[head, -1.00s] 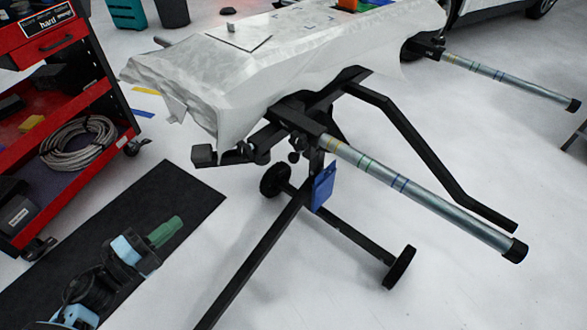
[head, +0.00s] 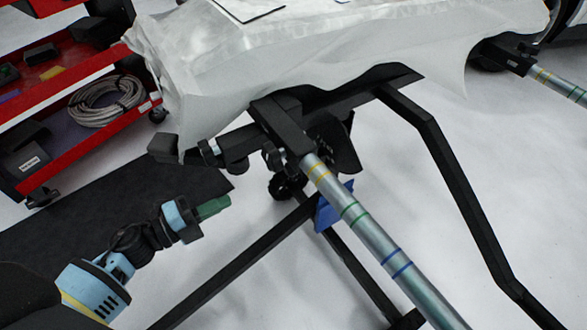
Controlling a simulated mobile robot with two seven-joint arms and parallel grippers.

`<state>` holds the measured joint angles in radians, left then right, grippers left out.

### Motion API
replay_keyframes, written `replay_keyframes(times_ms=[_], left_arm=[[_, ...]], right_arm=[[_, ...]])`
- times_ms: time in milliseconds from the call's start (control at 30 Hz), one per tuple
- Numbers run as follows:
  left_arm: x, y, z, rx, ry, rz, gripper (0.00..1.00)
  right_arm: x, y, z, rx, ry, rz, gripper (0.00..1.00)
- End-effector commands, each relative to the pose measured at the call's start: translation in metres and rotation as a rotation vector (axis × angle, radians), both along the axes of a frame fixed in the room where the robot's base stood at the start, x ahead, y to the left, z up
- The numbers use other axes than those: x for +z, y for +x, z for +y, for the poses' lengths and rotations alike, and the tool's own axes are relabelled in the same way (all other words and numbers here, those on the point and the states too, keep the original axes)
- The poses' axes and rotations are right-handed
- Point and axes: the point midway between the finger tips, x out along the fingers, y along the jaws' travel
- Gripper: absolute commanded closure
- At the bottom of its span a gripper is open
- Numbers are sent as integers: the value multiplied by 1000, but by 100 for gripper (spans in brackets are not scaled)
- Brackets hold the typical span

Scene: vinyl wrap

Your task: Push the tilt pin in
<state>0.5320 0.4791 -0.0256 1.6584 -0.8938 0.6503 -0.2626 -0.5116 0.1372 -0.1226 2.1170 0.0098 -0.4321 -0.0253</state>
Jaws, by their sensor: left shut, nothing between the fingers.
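The black stand (head: 285,125) carries a wrapped panel, and small pin-like knobs stick out under its near end. One knob (head: 209,153) is at the left and another (head: 272,158) sits beside the clamp block. I cannot tell for certain which is the tilt pin, or how far it is pushed in. My left gripper (head: 220,205) has green fingers, shut and empty. In the picture it is below and left of the knobs, with a gap between, pointing right. My right gripper is not in view.
A silver tube (head: 370,240) with coloured bands extends from the stand toward the lower right. A bent black bar (head: 455,180) runs beside it. A blue tag (head: 333,207) hangs below. A red tool cart (head: 85,135) stands at the left, by a black mat (head: 70,205).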

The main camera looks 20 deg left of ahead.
Motion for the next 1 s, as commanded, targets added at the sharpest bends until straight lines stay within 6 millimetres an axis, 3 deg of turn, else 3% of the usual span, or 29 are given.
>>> replay_keyframes(times_ms=[467, 1000], left_arm=[[-1, 11, -9, -1, -1, -1, 100], [-2, 84, -70, 0, -1, -2, 100]], right_arm=[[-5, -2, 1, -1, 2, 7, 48], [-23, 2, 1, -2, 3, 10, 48]])
